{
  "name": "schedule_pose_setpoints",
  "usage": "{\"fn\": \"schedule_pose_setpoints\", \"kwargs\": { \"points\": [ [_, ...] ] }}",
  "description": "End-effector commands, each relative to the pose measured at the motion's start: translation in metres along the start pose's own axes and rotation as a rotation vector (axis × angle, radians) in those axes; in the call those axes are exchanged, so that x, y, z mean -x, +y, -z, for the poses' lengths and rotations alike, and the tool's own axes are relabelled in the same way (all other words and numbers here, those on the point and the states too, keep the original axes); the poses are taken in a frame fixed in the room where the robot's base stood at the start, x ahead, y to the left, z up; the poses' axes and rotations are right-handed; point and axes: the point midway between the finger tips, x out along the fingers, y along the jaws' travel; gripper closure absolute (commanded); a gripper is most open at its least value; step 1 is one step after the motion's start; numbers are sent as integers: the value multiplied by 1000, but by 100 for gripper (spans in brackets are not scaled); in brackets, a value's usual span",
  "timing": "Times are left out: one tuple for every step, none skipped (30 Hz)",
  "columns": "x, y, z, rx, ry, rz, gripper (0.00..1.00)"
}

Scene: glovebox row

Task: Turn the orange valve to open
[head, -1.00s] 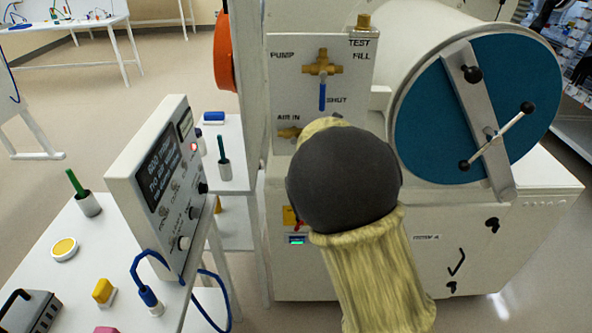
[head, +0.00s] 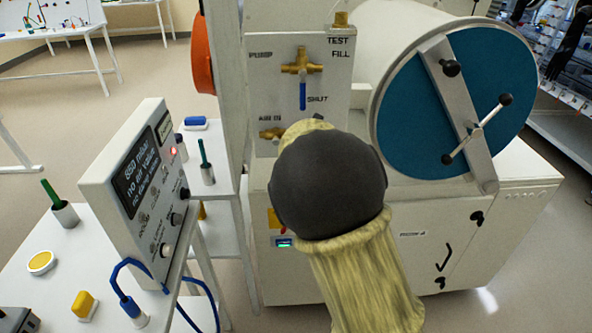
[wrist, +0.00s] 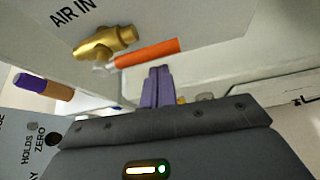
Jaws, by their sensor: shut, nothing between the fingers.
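The orange valve handle (wrist: 147,53) shows in the wrist view as a bar reaching right from its brass valve body (wrist: 103,43), under the words AIR IN. In the head view the brass body (head: 271,134) shows low on the white panel, and my arm hides the orange handle. My gripper (wrist: 158,70) is shut and empty, with its purple fingers together. Its tips are just below the orange handle in the wrist view; I cannot tell whether they touch it. In the head view the fingers are hidden behind my arm.
A blue-handled valve (head: 303,95) with its lever down by SHUT sits above on the panel (head: 330,105). A round blue door (head: 480,90) is at right. A white control box (head: 140,190) stands on a bench at left. Open floor lies behind the bench.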

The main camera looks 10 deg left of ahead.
Motion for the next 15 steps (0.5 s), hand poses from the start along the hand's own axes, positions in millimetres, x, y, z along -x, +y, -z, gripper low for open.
{"fn": "schedule_pose_setpoints", "kwargs": {
  "points": [
    [-4,-2,9,0,0,1,100],
    [-6,-2,11,-1,0,1,100],
    [-7,-3,15,-1,0,2,100],
    [-8,-3,18,-1,0,2,100],
    [-10,-3,21,-1,0,1,100],
    [-11,-4,24,-1,1,1,100],
    [-12,-4,27,0,1,2,100],
    [-13,-5,30,-1,1,2,100],
    [-15,-6,33,-2,1,3,100],
    [-10,-6,31,-3,-1,3,100],
    [-2,-5,28,-3,-3,1,100],
    [6,-5,27,-4,-2,2,100],
    [11,-5,27,-5,-2,2,100],
    [16,-6,28,-6,-2,3,100],
    [22,-6,27,-5,-2,3,100]
  ]
}}
